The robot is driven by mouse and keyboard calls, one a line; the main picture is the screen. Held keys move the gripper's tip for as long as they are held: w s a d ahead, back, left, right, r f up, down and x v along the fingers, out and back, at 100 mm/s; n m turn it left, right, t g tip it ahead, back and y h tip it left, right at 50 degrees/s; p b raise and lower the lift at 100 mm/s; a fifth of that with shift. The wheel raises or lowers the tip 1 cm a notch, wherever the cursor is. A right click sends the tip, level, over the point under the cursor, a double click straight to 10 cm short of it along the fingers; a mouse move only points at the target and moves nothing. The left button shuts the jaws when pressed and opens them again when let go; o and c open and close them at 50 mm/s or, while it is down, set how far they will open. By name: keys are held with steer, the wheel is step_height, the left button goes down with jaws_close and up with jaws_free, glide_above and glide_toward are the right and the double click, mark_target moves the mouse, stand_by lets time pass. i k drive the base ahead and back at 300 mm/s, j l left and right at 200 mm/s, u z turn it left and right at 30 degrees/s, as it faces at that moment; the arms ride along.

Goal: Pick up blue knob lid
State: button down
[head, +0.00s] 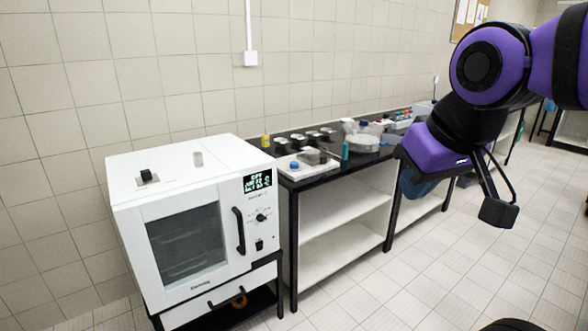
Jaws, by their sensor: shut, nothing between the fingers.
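A small blue round knob or cap (294,165) shows on a white board (306,169) at the near left end of the black-topped bench. It may be the blue knob lid, but it is too small to be sure. Another small blue top (364,125) shows farther back, by a clear vessel. My gripper (497,212) hangs from the purple arm at the right, in front of the bench and well apart from both blue things. Its fingers are shut and nothing is in them.
A white oven (128,205) stands at the left, beside the bench (289,181). A round clear dish (362,147), a teal bottle (345,151), a yellow bottle (266,140) and several dark-topped items crowd the bench. The tiled floor (440,275) in front is clear.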

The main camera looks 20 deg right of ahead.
mark_target(294, 167)
steer(key=i+l+z, duration=0.3)
steer(key=i, duration=0.9)
steer(key=i+z, duration=0.3)
steer(key=i, duration=0.85)
